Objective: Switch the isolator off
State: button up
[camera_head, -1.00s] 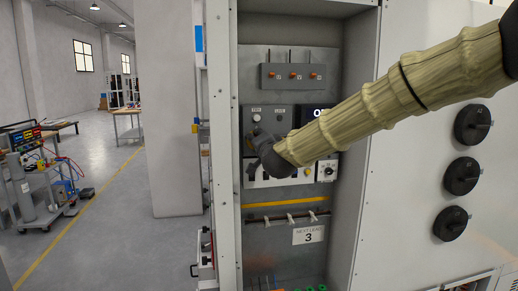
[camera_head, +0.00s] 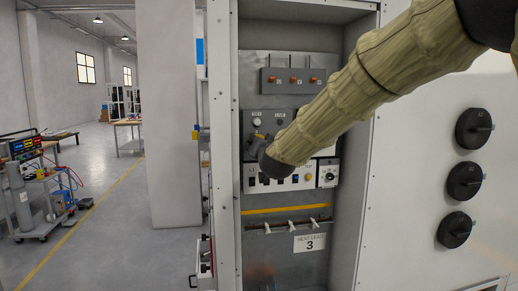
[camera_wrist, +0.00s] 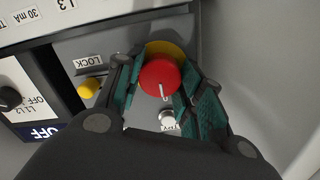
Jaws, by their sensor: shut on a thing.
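The isolator is a round red knob (camera_wrist: 158,78) on a yellow backing, seen in the wrist view on a grey panel. A white mark on the knob points to the lower part of the picture. My gripper (camera_wrist: 160,92) has its green-padded fingers on either side of the knob and is shut on it. In the head view my gripper (camera_head: 262,140) is at the control panel inside the open cabinet, largely hidden by my sleeved arm. Only a small yellow-orange patch shows there beside the fingers.
In the wrist view a yellow button (camera_wrist: 89,88) by a LOCK label and a silver button (camera_wrist: 167,117) lie close to the fingers. A black knob (camera_wrist: 9,98) is at the left. Cabinet side walls flank the panel. Black rotary handles (camera_head: 473,127) stand out at the right.

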jog(key=shift+f, duration=0.15)
jog(key=o, duration=1)
jog(key=shift+s, duration=0.1)
jog(key=v, duration=1.1)
jog(key=shift+s+d, duration=0.15)
jog(key=shift+s, duration=0.2)
jog(key=shift+s+d+r+p, duration=0.55)
jog(key=shift+s+r+p, duration=0.85)
jog(key=shift+s+p, duration=1)
jog(key=shift+s+d+r+p, duration=0.6)
jog(key=shift+s+r+p, duration=1)
jog(key=shift+s, duration=1.35)
jog(key=shift+s+d+r+p, duration=0.55)
jog(key=shift+s+r+p, duration=0.7)
jog(key=shift+s+p, duration=1.2)
